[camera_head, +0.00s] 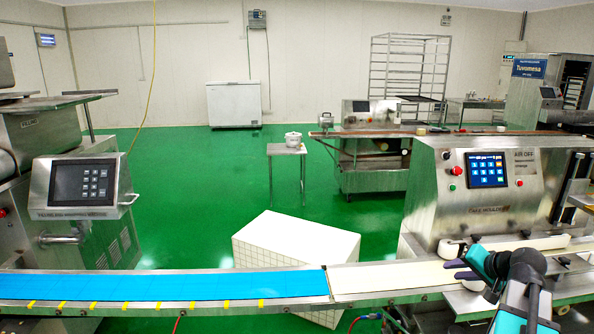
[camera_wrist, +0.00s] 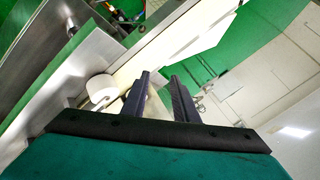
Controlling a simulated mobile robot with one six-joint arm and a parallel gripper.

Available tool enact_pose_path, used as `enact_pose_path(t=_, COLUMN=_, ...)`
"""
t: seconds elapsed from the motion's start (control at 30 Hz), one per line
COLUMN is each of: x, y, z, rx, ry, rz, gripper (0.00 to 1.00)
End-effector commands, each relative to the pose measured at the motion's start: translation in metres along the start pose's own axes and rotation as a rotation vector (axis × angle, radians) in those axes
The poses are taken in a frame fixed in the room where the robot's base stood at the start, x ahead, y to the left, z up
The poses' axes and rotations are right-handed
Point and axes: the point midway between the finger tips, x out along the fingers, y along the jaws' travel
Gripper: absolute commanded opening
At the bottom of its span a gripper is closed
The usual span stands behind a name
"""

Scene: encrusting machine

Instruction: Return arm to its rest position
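My gripper (camera_head: 457,271) is at the right of the head view, low over the cream conveyor belt (camera_head: 400,273) in front of the steel machine. In the wrist view my gripper (camera_wrist: 160,76) shows two dark fingers standing apart with a clear gap. The pale surface between them looks like belt or machine parts behind, and I see no held object. My teal and black arm reaches in from the lower right of the head view.
The steel machine (camera_head: 480,190) with a blue touch panel stands close behind my gripper. A white roller (camera_wrist: 101,90) is beside the fingers in the wrist view. A blue belt (camera_head: 170,286) runs left. A white box (camera_head: 295,250) stands behind the conveyor. Green floor beyond is partly open.

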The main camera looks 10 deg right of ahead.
Motion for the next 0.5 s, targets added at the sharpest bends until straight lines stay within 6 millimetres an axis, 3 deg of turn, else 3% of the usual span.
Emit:
enact_pose_path(t=0.2, x=0.06, y=0.006, z=0.07, rx=-0.023, ry=-0.135, rz=0.042, gripper=0.27)
enact_pose_path(t=0.5, x=0.124, y=0.018, z=0.17, rx=-0.071, ry=-0.312, rz=0.107, gripper=0.27)
